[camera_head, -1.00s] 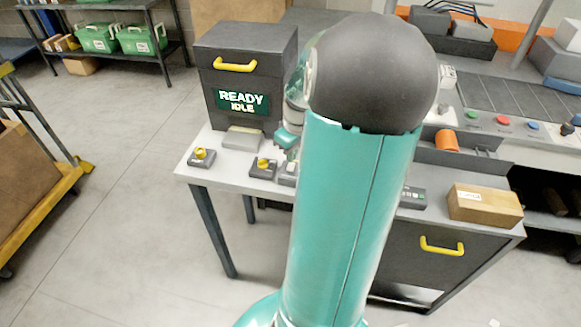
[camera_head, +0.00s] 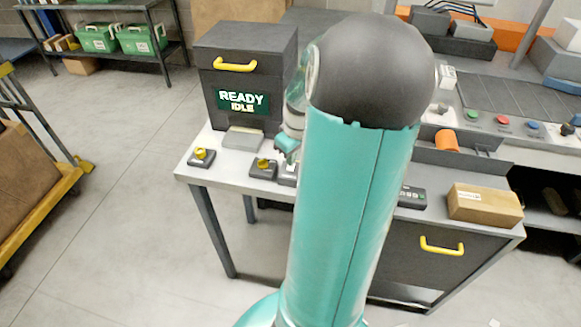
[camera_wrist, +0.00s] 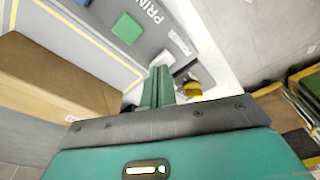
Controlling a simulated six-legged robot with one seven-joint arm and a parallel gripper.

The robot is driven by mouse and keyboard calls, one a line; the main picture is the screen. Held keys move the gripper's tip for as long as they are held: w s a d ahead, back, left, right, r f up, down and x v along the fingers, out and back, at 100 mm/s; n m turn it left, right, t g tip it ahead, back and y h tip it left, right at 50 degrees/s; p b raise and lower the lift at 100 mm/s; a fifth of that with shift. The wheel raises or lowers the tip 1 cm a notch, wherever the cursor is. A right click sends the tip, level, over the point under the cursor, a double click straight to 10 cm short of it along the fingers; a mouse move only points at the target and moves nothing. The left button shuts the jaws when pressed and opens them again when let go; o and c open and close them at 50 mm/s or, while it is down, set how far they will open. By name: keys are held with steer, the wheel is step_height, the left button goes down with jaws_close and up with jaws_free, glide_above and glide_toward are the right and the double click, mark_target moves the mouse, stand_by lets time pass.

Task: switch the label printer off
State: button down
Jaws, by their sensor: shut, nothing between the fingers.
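A dark box (camera_head: 245,68) with a yellow handle and a screen (camera_head: 242,101) reading "READY IDLE" stands on the grey table; I cannot tell for sure that it is the label printer. In the wrist view a dark grey panel (camera_wrist: 148,50) carries a green square button (camera_wrist: 127,28), lettering starting "PRIN" and a "POWER" label (camera_wrist: 179,43). My gripper (camera_wrist: 162,72) is shut and empty, its tips close to the "POWER" end of the panel; contact cannot be told. In the head view my gripper (camera_head: 288,144) is partly hidden by my arm.
Yellow-knobbed switches (camera_head: 201,157) (camera_head: 263,168) sit along the table's front; a yellow knob (camera_wrist: 193,89) shows beside my fingers. A cardboard box (camera_head: 485,204) lies at the table's right, also a brown box in the wrist view (camera_wrist: 50,80). An orange cylinder (camera_head: 446,140) lies behind.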

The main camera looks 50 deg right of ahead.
steer(key=shift+f, duration=0.15)
steer(key=shift+r, duration=3.5)
steer(key=w+a+r+h, duration=0.1)
steer(key=w+a+r, duration=0.15)
steer(key=a, duration=0.65)
steer(key=w+a+r+h, duration=0.15)
steer(key=a+r, duration=0.25)
steer(key=a, duration=0.5)
steer(key=s+a+r+t+y, duration=0.1)
steer(key=s+a+r+t, duration=0.1)
steer(key=a, duration=0.7)
steer(key=s+a+r+n+t+y, duration=0.1)
steer(key=s+a, duration=0.3)
steer(key=a, duration=0.5)
steer(key=shift+s+r+t+y, duration=0.35)
steer(key=shift+t, duration=0.05)
